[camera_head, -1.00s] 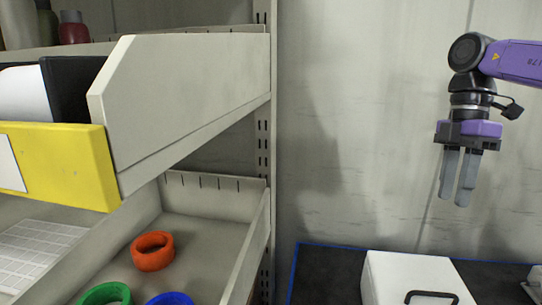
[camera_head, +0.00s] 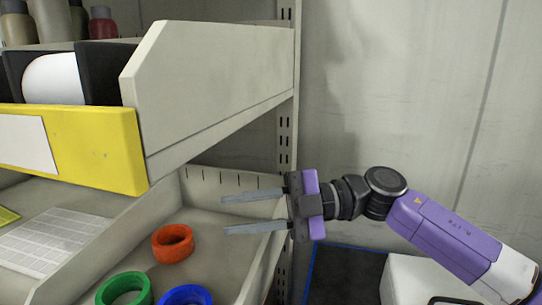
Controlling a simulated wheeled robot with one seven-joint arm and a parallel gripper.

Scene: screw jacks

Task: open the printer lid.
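My gripper (camera_head: 224,213) points left, with its two grey fingers apart and nothing between them. It is in front of the lower shelf tray's right side, above the rings in the picture. A white box (camera_head: 402,278) with a dark handle (camera_head: 455,301) is at the lower right, partly behind my purple arm and cut off by the frame's bottom edge. I cannot tell whether this box is the printer. Nothing else in view is clearly a printer or a lid.
A shelf rack stands at left. Its upper bin has a yellow front (camera_head: 95,150). The lower tray (camera_head: 205,200) holds an orange ring (camera_head: 172,243), a green ring (camera_head: 124,289) and a blue ring (camera_head: 186,296). A dark mat (camera_head: 345,275) lies around the white box.

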